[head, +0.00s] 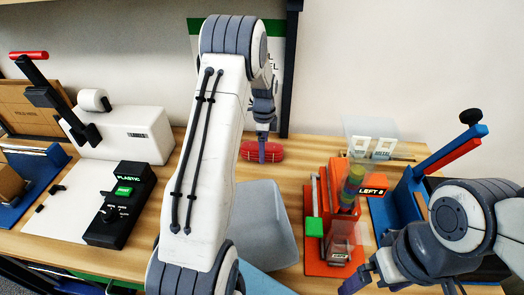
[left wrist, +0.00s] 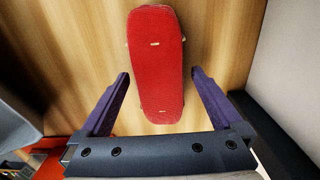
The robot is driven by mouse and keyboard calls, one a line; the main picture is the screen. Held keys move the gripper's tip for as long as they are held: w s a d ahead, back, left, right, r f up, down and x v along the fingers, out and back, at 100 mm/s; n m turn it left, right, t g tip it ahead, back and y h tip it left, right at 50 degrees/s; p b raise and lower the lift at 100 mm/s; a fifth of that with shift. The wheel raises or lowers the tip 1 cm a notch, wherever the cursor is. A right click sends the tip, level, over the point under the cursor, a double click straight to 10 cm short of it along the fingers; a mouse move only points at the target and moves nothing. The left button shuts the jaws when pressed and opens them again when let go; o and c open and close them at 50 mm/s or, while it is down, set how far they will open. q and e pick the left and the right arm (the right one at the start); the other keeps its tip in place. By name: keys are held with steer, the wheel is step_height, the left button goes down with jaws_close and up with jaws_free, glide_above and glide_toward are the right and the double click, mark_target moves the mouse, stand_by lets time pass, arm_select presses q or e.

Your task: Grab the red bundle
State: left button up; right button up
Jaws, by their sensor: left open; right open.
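The red bundle (head: 277,152) lies on the wooden table near the back wall in the head view. In the left wrist view the bundle (left wrist: 155,50) is a long, rounded red block lying lengthwise. My left gripper (left wrist: 159,76) is open, with its two purple fingers on either side of the bundle's near end and visible gaps to it. In the head view the left gripper (head: 265,150) hides part of the bundle. My right gripper (head: 398,286) is open and empty at the bottom right, partly cut off by the frame edge.
A grey bin (head: 272,215) stands in front of the bundle. An orange fixture (head: 313,260) marked LEFT is right of it. A black control box (head: 120,210) and a white machine (head: 130,135) stand left. A blue fixture (head: 405,190) is at right.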

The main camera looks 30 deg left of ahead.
arm_select(q)
steer(key=shift+f, duration=0.5)
steer(key=c, duration=1.5)
steer(key=shift+r, duration=0.1)
